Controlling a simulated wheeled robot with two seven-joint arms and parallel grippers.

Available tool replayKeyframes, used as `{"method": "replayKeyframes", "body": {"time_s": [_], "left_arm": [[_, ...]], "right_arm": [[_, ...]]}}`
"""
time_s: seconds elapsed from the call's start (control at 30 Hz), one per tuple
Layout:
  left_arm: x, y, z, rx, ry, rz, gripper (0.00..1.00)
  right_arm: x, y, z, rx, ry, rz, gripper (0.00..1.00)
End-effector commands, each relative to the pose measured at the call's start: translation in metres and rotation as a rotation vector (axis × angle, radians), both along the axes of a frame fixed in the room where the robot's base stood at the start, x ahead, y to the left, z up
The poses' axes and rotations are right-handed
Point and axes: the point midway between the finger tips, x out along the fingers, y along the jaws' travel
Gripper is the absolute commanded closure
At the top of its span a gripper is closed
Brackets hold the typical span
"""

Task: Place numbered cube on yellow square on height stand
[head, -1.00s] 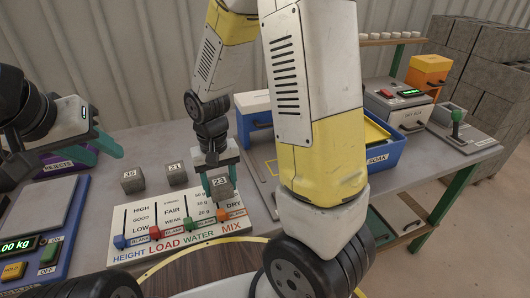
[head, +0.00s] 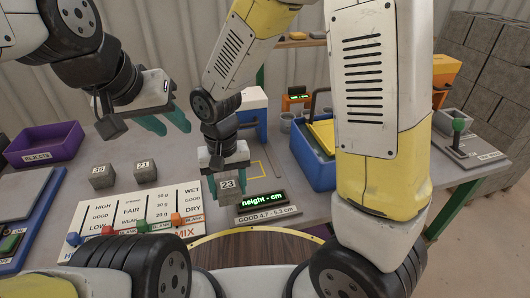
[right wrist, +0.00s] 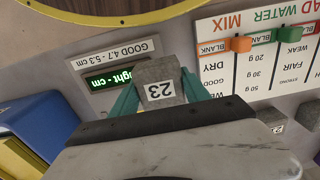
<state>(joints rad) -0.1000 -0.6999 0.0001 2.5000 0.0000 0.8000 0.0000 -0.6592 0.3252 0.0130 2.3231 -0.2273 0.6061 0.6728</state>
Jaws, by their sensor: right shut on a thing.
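The grey cube numbered 23 (head: 228,185) is held between the teal fingers of my right gripper (head: 229,176). In the right wrist view the same cube (right wrist: 160,86) shows its number between the fingertips. The cube is beside the lit height display (head: 262,201), with a label reading GOOD 4.7 - 5.3 cm below it. A yellow outline (head: 264,166) shows on the grey surface behind the display, partly hidden by my right arm. I cannot tell whether the cube touches anything below. My left gripper (head: 165,123) is open and empty above the table at left.
Cubes 35 (head: 102,177) and 21 (head: 145,171) stand on the table behind the slider board (head: 128,212). A purple rejects bin (head: 45,147) is at left. A blue bin (head: 312,160) stands right of the display. Bare table lies between the cubes and my right gripper.

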Motion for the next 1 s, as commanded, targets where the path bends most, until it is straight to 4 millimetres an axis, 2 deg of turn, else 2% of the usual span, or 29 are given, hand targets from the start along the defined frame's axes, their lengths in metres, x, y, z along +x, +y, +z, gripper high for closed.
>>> {"method": "replayKeyframes", "body": {"time_s": [0.07,0.17,0.5,0.6,0.7,1.0], "left_arm": [[0.000,0.000,0.000,0.000,0.000,0.000,0.64],[0.000,0.000,0.000,0.000,0.000,0.000,0.64],[0.000,0.000,0.000,0.000,0.000,0.000,0.64],[0.000,0.000,0.000,0.000,0.000,0.000,0.64],[0.000,0.000,0.000,0.000,0.000,0.000,0.64],[0.000,0.000,0.000,0.000,0.000,0.000,0.64]], "right_arm": [[0.002,0.001,0.000,0.000,-0.001,0.001,1.00],[0.017,-0.004,-0.002,0.000,-0.001,-0.001,1.00],[0.099,-0.036,-0.010,0.000,-0.001,-0.002,1.00],[0.118,-0.043,-0.012,0.000,-0.001,-0.001,1.00],[0.130,-0.048,-0.013,0.000,-0.002,0.001,1.00],[0.149,-0.056,-0.019,0.000,0.002,0.002,1.00]]}}
